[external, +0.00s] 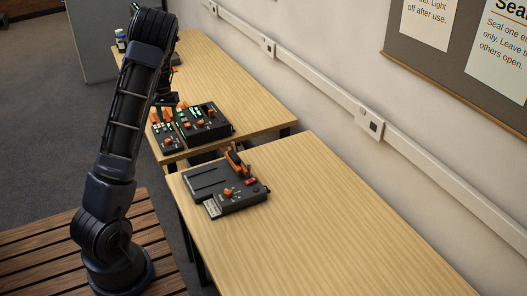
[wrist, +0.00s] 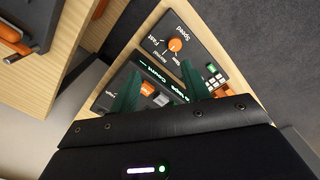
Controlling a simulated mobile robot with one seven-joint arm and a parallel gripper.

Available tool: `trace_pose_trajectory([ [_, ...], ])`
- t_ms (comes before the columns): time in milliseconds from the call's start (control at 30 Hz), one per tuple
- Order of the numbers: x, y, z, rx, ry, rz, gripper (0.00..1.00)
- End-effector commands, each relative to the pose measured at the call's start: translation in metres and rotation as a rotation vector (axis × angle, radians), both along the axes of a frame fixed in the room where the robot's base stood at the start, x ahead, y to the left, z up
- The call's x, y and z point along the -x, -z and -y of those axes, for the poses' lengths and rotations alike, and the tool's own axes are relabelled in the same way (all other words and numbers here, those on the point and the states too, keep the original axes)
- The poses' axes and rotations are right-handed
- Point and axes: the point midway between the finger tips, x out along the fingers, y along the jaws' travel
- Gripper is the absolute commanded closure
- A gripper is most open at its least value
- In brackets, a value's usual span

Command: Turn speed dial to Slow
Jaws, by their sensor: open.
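The speed dial (wrist: 175,45) is a round orange knob on a dark panel (wrist: 205,58) marked "Speed" in the wrist view. Small labels sit around it; which one its pale mark points to is too small to tell. My gripper (wrist: 160,88) is open, with its two dark green fingers spread over the panel, apart from the dial, which lies beyond the fingertips. In the external view my gripper (external: 168,100) hangs above the dark control panels (external: 208,124) on the far table. The speed dial cannot be singled out there among several orange knobs.
Green and orange controls and a "Count" display (wrist: 150,77) lie near the fingers. A dark device (external: 205,183) with an orange lever (external: 235,160) stands on the near table (external: 320,220). A gap separates the tables. A wall with a socket rail runs along the right.

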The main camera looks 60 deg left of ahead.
Motion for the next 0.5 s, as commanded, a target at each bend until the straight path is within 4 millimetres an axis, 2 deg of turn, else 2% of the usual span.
trace_pose_trajectory([
  [100, 0.011, 0.011, -0.017, -0.008, -0.018, -0.018, 0.53],
  [200, 0.015, 0.016, -0.022, -0.011, -0.024, -0.024, 0.53],
  [367, 0.016, 0.026, -0.023, -0.011, -0.025, -0.026, 0.53],
  [500, 0.016, 0.046, -0.023, -0.009, -0.025, -0.027, 0.53],
])
